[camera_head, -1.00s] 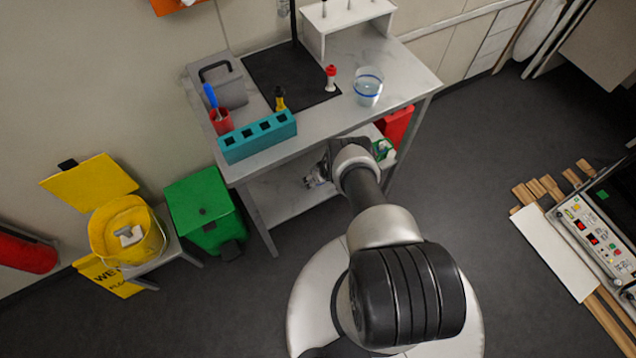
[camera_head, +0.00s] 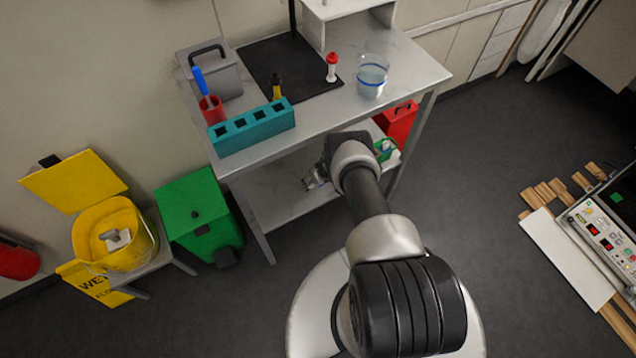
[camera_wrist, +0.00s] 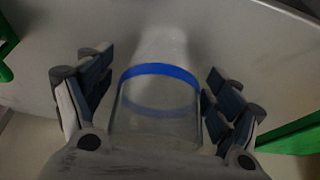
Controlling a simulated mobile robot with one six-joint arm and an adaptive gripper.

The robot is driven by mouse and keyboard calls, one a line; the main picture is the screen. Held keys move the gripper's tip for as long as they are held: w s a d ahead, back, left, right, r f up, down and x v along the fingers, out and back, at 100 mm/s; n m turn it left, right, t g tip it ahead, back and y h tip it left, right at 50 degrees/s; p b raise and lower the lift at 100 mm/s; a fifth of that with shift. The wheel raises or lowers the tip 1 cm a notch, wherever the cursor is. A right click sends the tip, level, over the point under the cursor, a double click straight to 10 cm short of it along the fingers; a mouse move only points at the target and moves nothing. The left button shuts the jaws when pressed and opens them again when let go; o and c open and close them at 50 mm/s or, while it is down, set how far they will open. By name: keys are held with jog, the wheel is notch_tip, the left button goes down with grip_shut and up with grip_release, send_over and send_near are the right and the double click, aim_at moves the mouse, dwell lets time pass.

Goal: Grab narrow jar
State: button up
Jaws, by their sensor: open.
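A clear glass jar with a blue band (camera_wrist: 158,95) is in the wrist view, between the two fingers of my gripper (camera_wrist: 160,85). The fingers are apart, with a small gap showing on each side of the jar. The jar's base and contents are unclear. In the head view my gripper (camera_head: 316,179) shows partly under the tabletop, over the lower shelf (camera_head: 270,200); the jar between its fingers is hidden there. Another clear jar with a blue band (camera_head: 371,77) stands upright on the tabletop.
The tabletop (camera_head: 415,75) overhangs my gripper. A green caddy (camera_head: 387,150) and a red container (camera_head: 399,122) are on the right below it. A teal rack (camera_head: 252,127) sits at the table's front edge. A green bin (camera_head: 198,215) stands left.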

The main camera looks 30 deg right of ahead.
jog(key=shift+r, duration=0.1)
jog(key=shift+c, duration=0.6)
jog(key=c, duration=1.1)
